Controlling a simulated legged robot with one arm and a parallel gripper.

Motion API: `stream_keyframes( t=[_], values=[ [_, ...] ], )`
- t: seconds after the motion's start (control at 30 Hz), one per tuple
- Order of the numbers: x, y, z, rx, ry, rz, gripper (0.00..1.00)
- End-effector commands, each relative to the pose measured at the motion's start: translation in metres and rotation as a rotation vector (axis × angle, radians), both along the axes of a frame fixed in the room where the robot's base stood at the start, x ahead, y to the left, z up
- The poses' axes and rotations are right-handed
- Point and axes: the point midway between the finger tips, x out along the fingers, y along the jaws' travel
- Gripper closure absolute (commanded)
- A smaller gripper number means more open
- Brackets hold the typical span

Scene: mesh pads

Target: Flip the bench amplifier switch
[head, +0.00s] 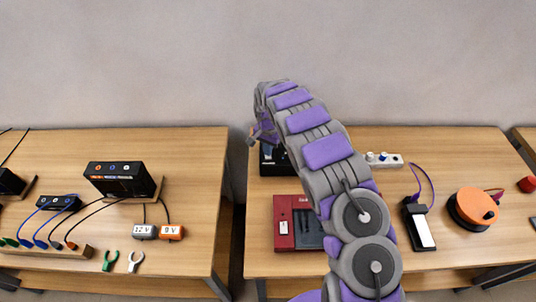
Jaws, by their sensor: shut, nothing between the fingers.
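A black device (270,166) stands at the back left of the right table, mostly hidden behind my arm. It may be the bench amplifier; I cannot make out its switch. A red unit (292,243) with a small white part and a dark panel lies in front of it, partly covered by my arm. My gripper (259,134) hangs at the end of the arm, just above the black device. It is small in the picture and looks shut and empty; I cannot tell whether it touches the device.
A white strip with knobs (384,159), a black and white device (420,228) with a purple cable and an orange round unit (474,208) stand to the right. The left table holds a black box (122,179), cables and labelled blocks (158,232). A gap separates the tables.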

Motion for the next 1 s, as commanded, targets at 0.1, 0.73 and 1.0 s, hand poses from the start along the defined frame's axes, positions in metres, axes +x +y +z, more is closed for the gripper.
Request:
stream_keyframes(
  t=[0.1,0.73,1.0],
  values=[
    [0.0,0.0,0.0,0.0,0.0,0.0,1.0],
    [0.0,0.0,-0.008,0.0,0.0,0.0,1.0],
    [0.0,0.0,-0.011,0.0,0.0,0.0,1.0]
  ],
)
